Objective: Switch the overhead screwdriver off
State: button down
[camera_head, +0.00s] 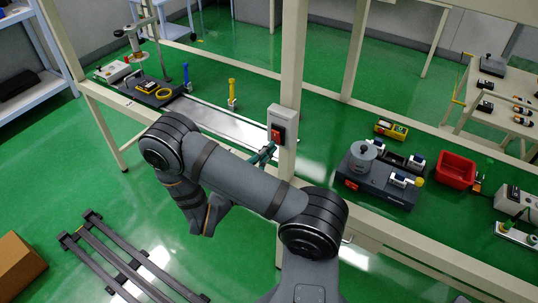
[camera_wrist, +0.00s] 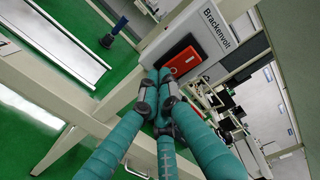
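A light grey switch box (camera_head: 283,116) with a red rocker switch (camera_head: 278,133) is fixed to an upright post of the bench frame. In the wrist view the box (camera_wrist: 205,22) reads "Brackenvolt", and its red rocker (camera_wrist: 185,62) sits in a dark surround. My gripper (camera_head: 266,151) has teal fingers, drawn together with nothing between them. In the wrist view the fingertips (camera_wrist: 164,76) are at the lower left edge of the switch; I cannot tell whether they touch it. I cannot clearly identify the overhead screwdriver.
A dark fixture with a round grey top (camera_head: 363,150) and a red bin (camera_head: 456,170) stand on the green bench right of the post. A yellow-topped post (camera_head: 232,92) stands to the left. The frame's uprights and rails are close to my arm.

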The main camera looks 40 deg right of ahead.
jog(key=f+b+v, duration=0.2)
jog(key=v, duration=1.1)
jog(key=shift+s+a+f, duration=0.2)
jog(key=shift+s+a, duration=0.1)
jog(key=shift+s, duration=0.2)
